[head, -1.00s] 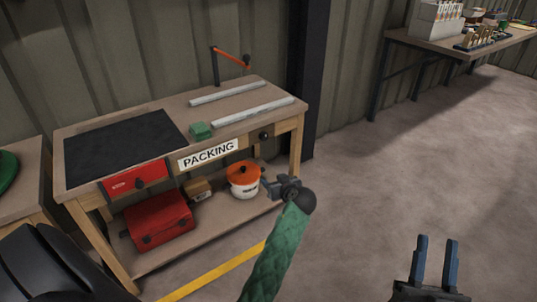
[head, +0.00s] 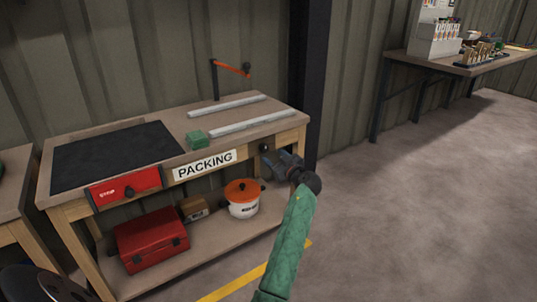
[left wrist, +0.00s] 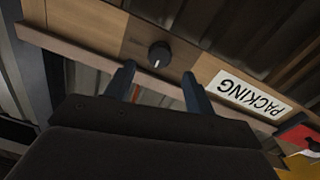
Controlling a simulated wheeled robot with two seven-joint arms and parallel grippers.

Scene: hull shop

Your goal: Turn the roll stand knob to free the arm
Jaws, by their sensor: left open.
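The roll stand on the packing bench has a dark upright post and an orange arm (head: 232,68) with a dark ball at its end. A round black knob (head: 264,148) is on the bench's wooden front rail, right of the PACKING sign; in the left wrist view the knob (left wrist: 160,54) shows a white pointer mark. My left gripper (head: 270,166) is just in front of and below the knob. In the left wrist view its open fingers (left wrist: 158,76) point toward the knob, which lies between and beyond their tips, apparently untouched. My right gripper is out of view.
The packing bench (head: 120,124) carries a black mat, two pale rails (head: 238,122) and a green block (head: 196,137). A red STOP-marked panel (head: 125,187) is on its front. The lower shelf holds a red case (head: 150,240) and an orange-lidded pot (head: 242,199). Floor to the right is clear.

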